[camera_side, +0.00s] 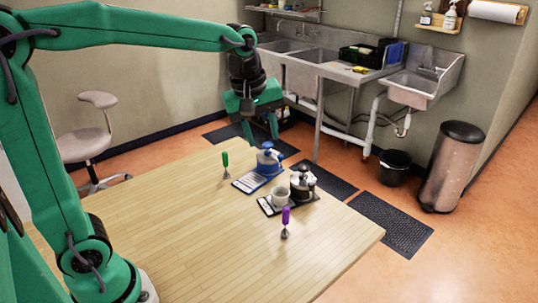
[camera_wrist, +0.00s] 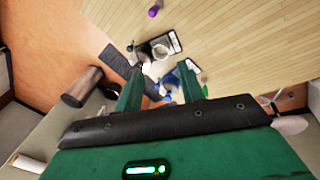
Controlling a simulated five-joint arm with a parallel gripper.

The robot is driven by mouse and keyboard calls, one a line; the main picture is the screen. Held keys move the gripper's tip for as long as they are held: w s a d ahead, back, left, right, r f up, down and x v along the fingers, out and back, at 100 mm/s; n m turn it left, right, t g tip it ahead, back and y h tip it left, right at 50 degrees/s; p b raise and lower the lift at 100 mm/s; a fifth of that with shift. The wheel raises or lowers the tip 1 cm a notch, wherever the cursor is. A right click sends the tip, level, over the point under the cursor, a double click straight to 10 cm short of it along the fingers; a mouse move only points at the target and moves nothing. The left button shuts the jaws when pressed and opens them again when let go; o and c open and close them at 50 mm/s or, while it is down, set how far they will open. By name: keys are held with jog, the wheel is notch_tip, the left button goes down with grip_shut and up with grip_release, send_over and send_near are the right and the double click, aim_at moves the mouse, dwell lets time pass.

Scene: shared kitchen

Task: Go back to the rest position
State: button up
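My gripper (camera_side: 261,133) hangs in the air above the far edge of the wooden table (camera_side: 170,235), fingers pointing down. In the wrist view my gripper (camera_wrist: 160,68) has its two green fingers apart, with nothing held between them. A steel pot (camera_side: 302,180) and a pale cup (camera_side: 281,197) stand on a dark tray (camera_side: 267,207). A green-handled tool (camera_side: 225,160) and a purple-handled tool (camera_side: 285,217) stand upright on the table.
The near and left table areas are bare. A trash can (camera_side: 452,165), a black bucket (camera_side: 395,167) and floor mats (camera_side: 392,222) are at right. A stool (camera_side: 85,140) stands at left.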

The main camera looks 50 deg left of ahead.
jog(key=s+f+m+t, duration=0.1)
jog(key=s+m, duration=0.5)
jog(key=s, duration=0.2)
jog(key=s+a+f+m+t, duration=0.1)
jog(key=s+f+m, duration=0.1)
jog(key=s+m, duration=0.4)
jog(key=s, duration=0.2)
jog(key=shift+s+a+t, duration=0.25)
jog(key=shift+s+t, duration=0.1)
jog(key=shift+t, duration=0.05)
